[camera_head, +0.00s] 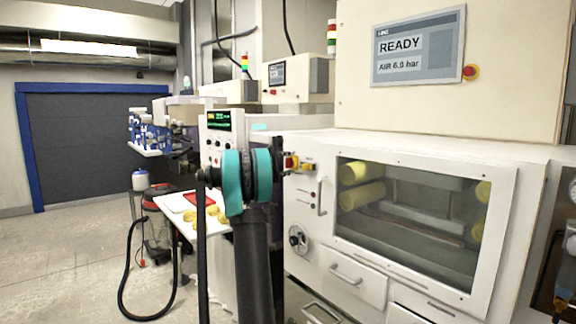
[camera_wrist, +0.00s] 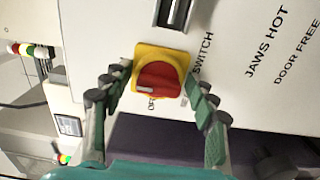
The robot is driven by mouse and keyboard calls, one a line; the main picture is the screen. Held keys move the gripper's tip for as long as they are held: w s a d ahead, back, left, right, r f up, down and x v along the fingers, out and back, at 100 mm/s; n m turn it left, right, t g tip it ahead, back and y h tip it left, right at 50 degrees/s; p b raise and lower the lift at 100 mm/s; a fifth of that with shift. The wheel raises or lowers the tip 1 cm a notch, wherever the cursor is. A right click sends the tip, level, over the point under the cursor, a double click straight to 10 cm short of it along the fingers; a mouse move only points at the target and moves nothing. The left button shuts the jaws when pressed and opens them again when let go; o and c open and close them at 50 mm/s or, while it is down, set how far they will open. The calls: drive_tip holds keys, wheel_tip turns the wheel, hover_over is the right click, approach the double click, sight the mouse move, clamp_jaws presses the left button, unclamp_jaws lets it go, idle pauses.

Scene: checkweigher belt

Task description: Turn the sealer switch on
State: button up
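The sealer switch is a red rotary knob (camera_wrist: 158,80) on a yellow plate (camera_wrist: 150,52), on a white panel in the wrist view. A short white mark shows on the knob's left part, near a partly hidden label starting "OF". The word "SWITCH" is printed to its right. My gripper (camera_wrist: 157,102) is open, with one finger on each side of the knob and nothing held; I cannot tell if either finger touches it. In the head view, the red and yellow switch (camera_head: 290,162) shows small at the machine's upper left corner, beside my arm.
The white machine has a windowed door (camera_head: 410,215) with yellow rolls behind it. A screen (camera_head: 418,47) above reads "READY". A red stop button (camera_head: 470,72) sits beside it. A white table (camera_head: 180,205) with yellow items stands left. A metal handle (camera_wrist: 174,14) is above the switch.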

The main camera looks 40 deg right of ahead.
drive_tip(key=a, duration=1.2)
drive_tip(key=shift+s, duration=0.45)
drive_tip(key=s+a+f+t+y, duration=0.3)
drive_tip(key=s+a+f+y, duration=1.5)
drive_tip(key=s+a+f, duration=2.1)
drive_tip(key=shift+s+a+m, duration=0.15)
drive_tip(key=shift+a+m, duration=0.15)
drive_tip(key=shift+a, duration=0.05)
drive_tip(key=shift+d, duration=0.1)
